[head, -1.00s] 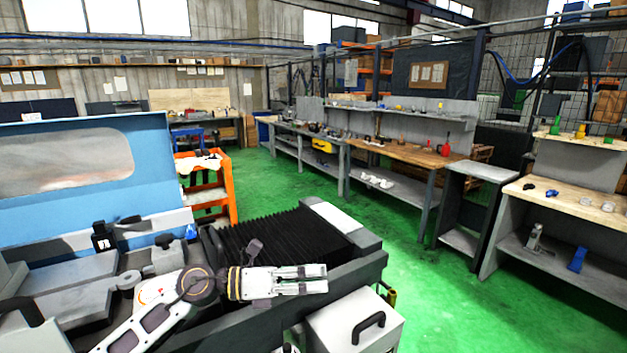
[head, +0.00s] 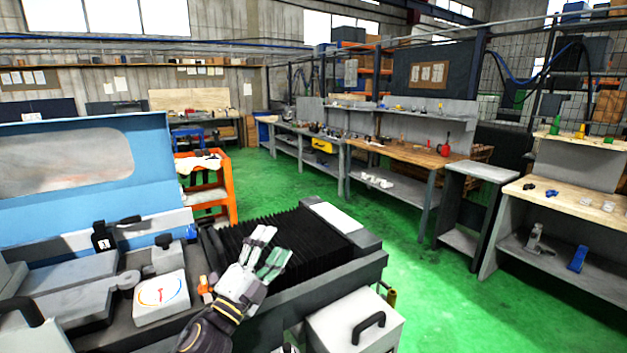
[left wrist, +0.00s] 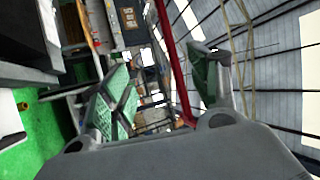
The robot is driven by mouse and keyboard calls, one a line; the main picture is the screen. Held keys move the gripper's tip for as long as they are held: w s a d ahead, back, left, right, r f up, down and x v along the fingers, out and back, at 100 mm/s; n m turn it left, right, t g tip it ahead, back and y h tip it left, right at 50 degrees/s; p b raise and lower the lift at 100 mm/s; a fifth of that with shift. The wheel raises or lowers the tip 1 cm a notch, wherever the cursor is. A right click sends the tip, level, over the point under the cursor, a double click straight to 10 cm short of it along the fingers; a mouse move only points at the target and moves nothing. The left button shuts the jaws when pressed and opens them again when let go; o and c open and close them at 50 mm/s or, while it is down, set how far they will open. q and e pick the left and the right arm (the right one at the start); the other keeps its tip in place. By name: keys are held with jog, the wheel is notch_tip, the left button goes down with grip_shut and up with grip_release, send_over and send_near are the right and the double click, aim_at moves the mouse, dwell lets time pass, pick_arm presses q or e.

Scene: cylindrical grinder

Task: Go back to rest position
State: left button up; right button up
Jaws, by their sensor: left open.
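My left gripper (head: 268,252) is in the lower middle of the head view, its arm coming in from the bottom. Its fingers point up and slightly right, in front of the grinder's black bellows (head: 290,236). The fingers are apart and nothing is between them. In the left wrist view the two green-padded fingers of my left gripper (left wrist: 165,92) also stand apart, with only the distant room between them. My right gripper is in neither current view.
The cylindrical grinder (head: 90,225) with its blue cover fills the left. A white dial box (head: 160,298) sits on it. A grey box with a black handle (head: 355,325) stands at the front. An orange cart (head: 225,185) and workbenches (head: 405,152) stand behind. Green floor (head: 400,240) is clear.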

pick_arm(q)
jog(key=s+a+f+n+g+y, duration=0.3)
jog(key=a+f+n+y, duration=0.35)
jog(key=f, duration=0.35)
jog(key=s+a+f+n+g+y, duration=0.25)
jog(key=a+f+n+y, duration=0.25)
jog(key=f+n, duration=0.4)
jog(key=s+a+f+n+g+h, duration=0.1)
jog(key=s+f+n+g, duration=0.1)
jog(key=s+f+g, duration=0.5)
jog(key=s+f+n+g, duration=0.2)
jog(key=s+f+g, duration=0.2)
jog(key=s+f, duration=0.65)
jog(key=s+a+f, duration=0.1)
jog(key=s+f, duration=0.1)
jog(key=f, duration=1.3)
jog(key=s+a+f, duration=0.1)
jog(key=s+f, duration=0.2)
jog(key=f, duration=1.2)
jog(key=s+a+f+g, duration=0.1)
jog(key=s+a+f, duration=0.2)
jog(key=s+f, duration=0.7)
jog(key=s+a+f+g, duration=0.1)
jog(key=s+a+f, duration=0.2)
jog(key=s+f, duration=0.7)
jog(key=shift+s+m, duration=0.45)
pick_arm(e)
jog(key=shift+s, duration=1.05)
